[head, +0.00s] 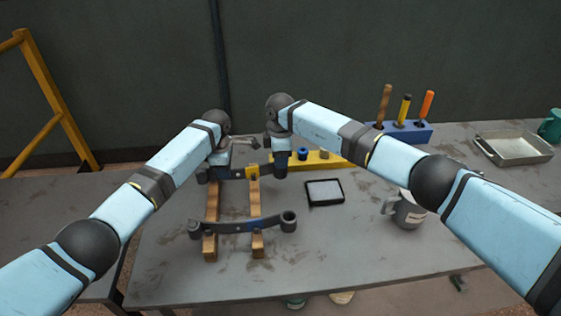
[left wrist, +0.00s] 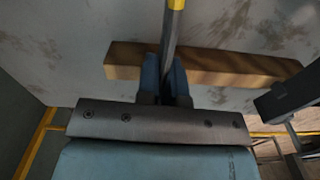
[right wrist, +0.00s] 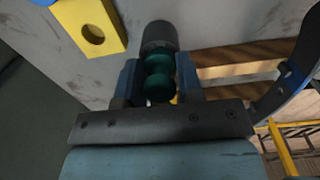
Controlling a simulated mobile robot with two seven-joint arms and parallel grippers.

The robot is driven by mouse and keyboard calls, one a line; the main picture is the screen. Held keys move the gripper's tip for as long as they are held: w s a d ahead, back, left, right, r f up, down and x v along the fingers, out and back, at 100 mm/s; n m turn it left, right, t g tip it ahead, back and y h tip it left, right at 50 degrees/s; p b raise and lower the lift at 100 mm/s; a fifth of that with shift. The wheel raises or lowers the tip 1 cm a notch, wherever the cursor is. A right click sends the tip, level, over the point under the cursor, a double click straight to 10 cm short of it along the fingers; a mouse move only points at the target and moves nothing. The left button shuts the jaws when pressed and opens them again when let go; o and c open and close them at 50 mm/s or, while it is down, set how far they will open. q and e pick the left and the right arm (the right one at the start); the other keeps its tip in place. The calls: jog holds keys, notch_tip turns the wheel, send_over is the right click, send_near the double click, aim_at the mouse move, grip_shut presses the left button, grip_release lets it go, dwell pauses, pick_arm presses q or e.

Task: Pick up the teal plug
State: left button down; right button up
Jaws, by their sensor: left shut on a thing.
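The teal plug (right wrist: 158,78) shows in the right wrist view, between the two fingers of my right gripper (right wrist: 160,85). Whether the fingers press on it I cannot tell. A dark grey cylinder (right wrist: 158,35) lies just beyond the plug. In the head view my right gripper (head: 281,160) is at the right end of the back leaf spring, and the plug is hidden there. My left gripper (left wrist: 165,80) is shut on a narrow grey bar (left wrist: 172,40), seemingly the back leaf spring (head: 236,172), near its left end.
A front leaf spring (head: 240,226) lies across two wooden beams (head: 255,205). A yellow rack (head: 325,159) holds a blue plug (head: 303,153). A black-framed tray (head: 324,192), a grey mug (head: 408,212), a blue tool block (head: 405,132) and a metal tray (head: 512,148) stand rightward.

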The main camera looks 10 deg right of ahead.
dwell(0.3)
notch_tip(320, 180, up, 10)
jog(key=shift+r, duration=0.1)
dwell(0.3)
jog(key=o, duration=0.3)
jog(key=c, duration=0.3)
pick_arm(q)
jog(key=c, duration=1.2)
grip_release()
jog(key=shift+r, duration=0.1)
